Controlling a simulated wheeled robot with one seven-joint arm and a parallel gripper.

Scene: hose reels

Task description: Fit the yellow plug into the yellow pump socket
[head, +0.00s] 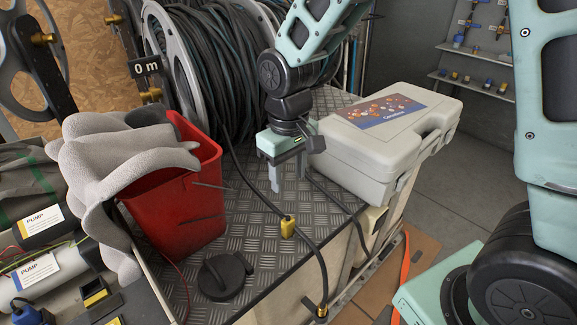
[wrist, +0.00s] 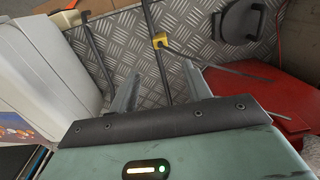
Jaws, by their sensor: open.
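The yellow plug (head: 288,228) lies on the diamond-plate bench top near its right edge, beside a dark hose. It also shows in the wrist view (wrist: 160,41), beyond my fingertips. My gripper (head: 288,181) is open and empty above the plate, pointing down, a little behind the plug; its fingers also show in the wrist view (wrist: 161,76). A dark hose runs between the fingers in the wrist view. A yellow-and-black block (head: 96,297), perhaps the yellow pump socket, sits at lower left near two parts labelled PUMP (head: 42,221). A blue fitting (head: 27,314) is left of it.
A red bin (head: 180,215) with grey gloves (head: 110,165) over it stands left of my gripper. A grey case (head: 375,150) stands to the right. A hose reel (head: 185,70) is behind. A black handled disc (head: 224,276) lies on the plate. A hose hangs over the front edge.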

